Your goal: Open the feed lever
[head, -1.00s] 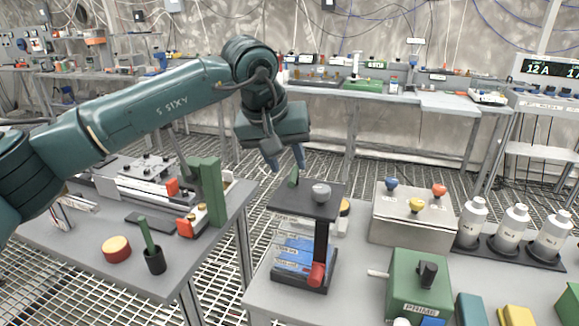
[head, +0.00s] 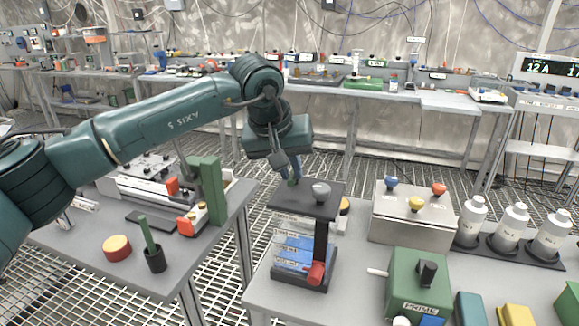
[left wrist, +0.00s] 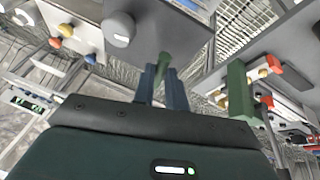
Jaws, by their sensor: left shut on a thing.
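The feed lever, a short green handle (head: 291,182), stands at the back left of a dark top plate (head: 327,206) on a small stand. My left gripper (head: 295,179) reaches down to it from above, with its fingers shut on the green handle. In the left wrist view the green handle (left wrist: 164,62) rises between the two blue-grey fingers of the left gripper (left wrist: 162,76). The handle's lower part is hidden in the head view by the fingers and the plate. My right gripper is not in view.
A grey knob (head: 321,192) sits on the plate close to the gripper. A metal box with coloured knobs (head: 412,222) and a green PRIME box (head: 420,284) stand to the right. A tall green block (head: 211,190) rises on the left table.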

